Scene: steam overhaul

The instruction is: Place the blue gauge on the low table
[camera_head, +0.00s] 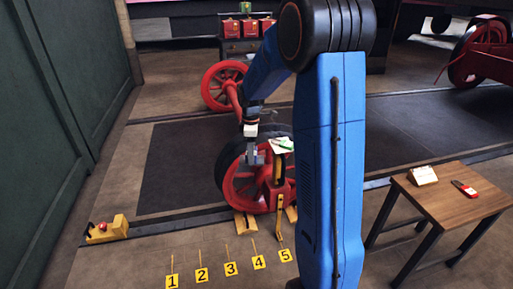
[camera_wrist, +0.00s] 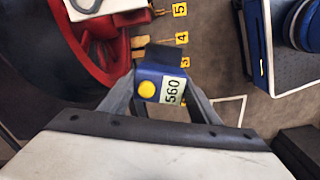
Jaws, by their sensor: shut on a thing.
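The blue gauge (camera_wrist: 148,76), with a yellow dot and a white label reading 560, is in the wrist view between the fingers of my gripper (camera_wrist: 160,90). The gripper is shut on it. In the head view my gripper (camera_head: 254,156) hangs in front of the red wheel, left of my blue arm; I cannot make out the gauge clearly there. The low table (camera_head: 448,212), with a brown wooden top and dark legs, stands at the right of the head view, well apart from the gripper. Much of its front top is bare.
A white pad (camera_head: 423,175) and a red item (camera_head: 465,188) lie toward the table's back. The red wheel (camera_head: 229,188) is close to my gripper. Numbered yellow floor marks (camera_head: 201,275) lie in front. A yellow block (camera_head: 107,230) sits at left.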

